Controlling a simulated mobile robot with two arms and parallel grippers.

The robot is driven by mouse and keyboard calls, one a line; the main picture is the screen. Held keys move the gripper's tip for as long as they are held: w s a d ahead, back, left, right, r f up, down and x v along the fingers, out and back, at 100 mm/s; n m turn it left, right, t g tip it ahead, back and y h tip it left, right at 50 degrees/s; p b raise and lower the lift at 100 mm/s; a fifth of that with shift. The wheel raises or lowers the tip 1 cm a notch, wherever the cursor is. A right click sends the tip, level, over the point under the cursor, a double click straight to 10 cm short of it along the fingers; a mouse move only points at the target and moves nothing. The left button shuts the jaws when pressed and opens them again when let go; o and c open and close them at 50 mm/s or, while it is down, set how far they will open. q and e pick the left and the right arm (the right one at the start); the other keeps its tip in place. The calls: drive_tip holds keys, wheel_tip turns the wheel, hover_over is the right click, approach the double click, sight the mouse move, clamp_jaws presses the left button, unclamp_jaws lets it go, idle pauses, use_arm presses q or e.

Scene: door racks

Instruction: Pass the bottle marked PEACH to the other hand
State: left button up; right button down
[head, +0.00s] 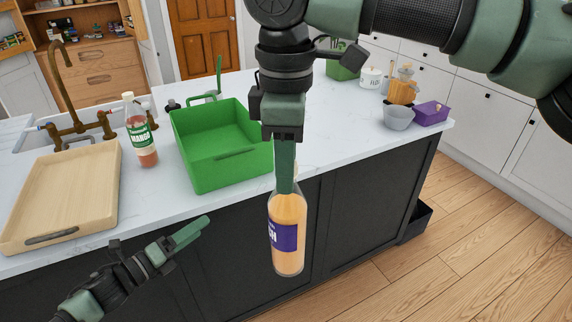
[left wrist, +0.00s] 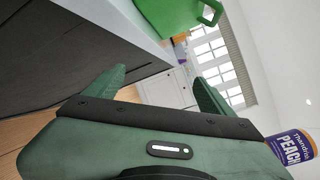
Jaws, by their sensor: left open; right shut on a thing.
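The PEACH bottle (head: 287,256) is clear with orange contents and a purple label. It hangs upright in front of the counter, and only part of its lettering shows in the head view. My right gripper (head: 285,178) points down and is shut on its neck, hiding the top. In the left wrist view the bottle (left wrist: 295,148) is at the lower right edge, outside the fingers, with PEACH readable.
A MANGO bottle (head: 140,139) stands on the white counter between a wooden tray (head: 112,193) and a green crate (head: 196,162). A grey bowl (head: 397,118) and purple box (head: 431,114) stand at the right end. The dark counter front (head: 345,205) is behind the held bottle.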

use_arm(q)
drive_tip(key=s+a+f+n+g+y, duration=0.1)
drive_tip(key=s+a+f+n+y, duration=0.15)
drive_tip(key=f+n, duration=0.4)
drive_tip(key=s+a+f+n+y, duration=0.2)
drive_tip(key=a+f+n+y, duration=0.1)
drive_tip(key=f, duration=0.7)
drive_tip(key=s+a+f+n+g+y, duration=0.1)
drive_tip(key=s+a+f+n+y, duration=0.1)
drive_tip(key=f+n, duration=0.45)
drive_tip(key=s+f+n+g+y, duration=0.25)
drive_tip(key=s+f, duration=0.55)
drive_tip(key=f, duration=0.4)
drive_tip(key=s+d+f+n+g, duration=0.3)
drive_tip(key=s+f, duration=0.2)
drive_tip(key=s, duration=0.6)
drive_tip(key=s+d+f+n+g, duration=0.2)
drive_tip(key=s+d+f+n, duration=0.2)
drive_tip(key=s, duration=0.7)
drive_tip(key=s+d+f+n+g, duration=0.3)
drive_tip(key=s+f, duration=0.5)
drive_tip(key=s, duration=0.3)
drive_tip(key=shift+s+d+f+n+g, duration=0.2)
drive_tip(key=shift+s+d+n+g, duration=0.15)
drive_tip(key=shift+s+d, duration=0.05)
